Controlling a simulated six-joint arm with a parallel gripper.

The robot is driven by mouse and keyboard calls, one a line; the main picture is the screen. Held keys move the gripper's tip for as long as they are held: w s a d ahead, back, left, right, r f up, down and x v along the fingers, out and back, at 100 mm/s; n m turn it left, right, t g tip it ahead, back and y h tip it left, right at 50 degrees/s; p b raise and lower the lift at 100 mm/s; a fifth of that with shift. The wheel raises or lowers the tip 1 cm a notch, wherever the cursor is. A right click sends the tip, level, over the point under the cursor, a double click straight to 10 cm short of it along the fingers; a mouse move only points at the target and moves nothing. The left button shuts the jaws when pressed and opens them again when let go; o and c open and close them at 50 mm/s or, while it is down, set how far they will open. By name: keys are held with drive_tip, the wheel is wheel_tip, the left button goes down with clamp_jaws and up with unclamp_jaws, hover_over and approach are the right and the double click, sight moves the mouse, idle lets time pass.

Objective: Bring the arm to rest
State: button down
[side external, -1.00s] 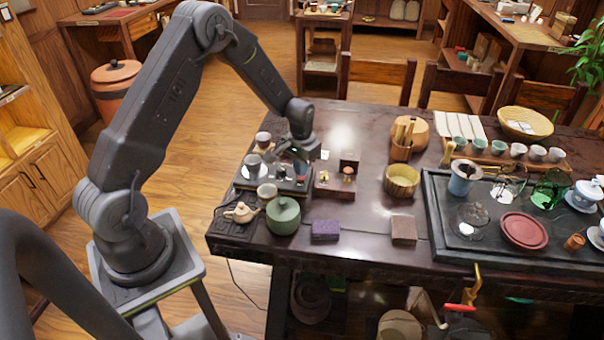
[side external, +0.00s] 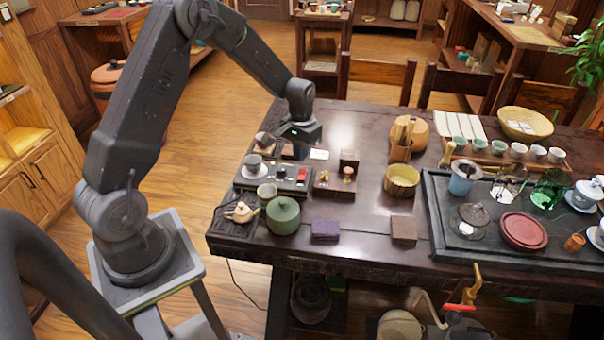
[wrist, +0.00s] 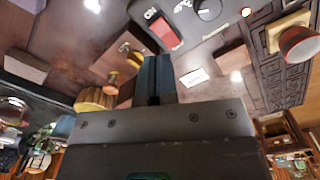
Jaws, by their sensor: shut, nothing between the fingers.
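My gripper (side external: 297,144) hangs over the left part of the dark tea table, above and just behind the switch box (side external: 283,177). In the wrist view its fingers (wrist: 155,75) are together with nothing between them. The switch box shows there too, with a red ON rocker (wrist: 163,33) and a dark knob (wrist: 208,9). My gripper is apart from the things below it. The brown wooden box with small knobs (side external: 334,191) stands to the right of the switch box.
A purple block (side external: 325,231) and a brown block (side external: 404,230) lie near the front edge.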

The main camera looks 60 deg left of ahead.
drive_tip(key=s+d+r+m+t, duration=0.1)
drive_tip(key=s+d+r, duration=0.3)
drive_tip(key=r, duration=0.4)
drive_tip(key=s+d+r+t, duration=0.1)
drive_tip(key=s+d+r, duration=0.2)
drive_tip(key=d+r, duration=0.35)
drive_tip(key=s+d+r+m+t, duration=0.1)
drive_tip(key=s+r, duration=0.3)
drive_tip(key=s, duration=0.4)
drive_tip(key=s+d+r+m+t, duration=0.1)
drive_tip(key=s+d+r, duration=0.3)
drive_tip(key=s, duration=0.4)
drive_tip(key=shift+s+d+r+t, duration=0.15)
drive_tip(key=shift+s+t, duration=0.25)
drive_tip(key=shift+t, duration=0.4)
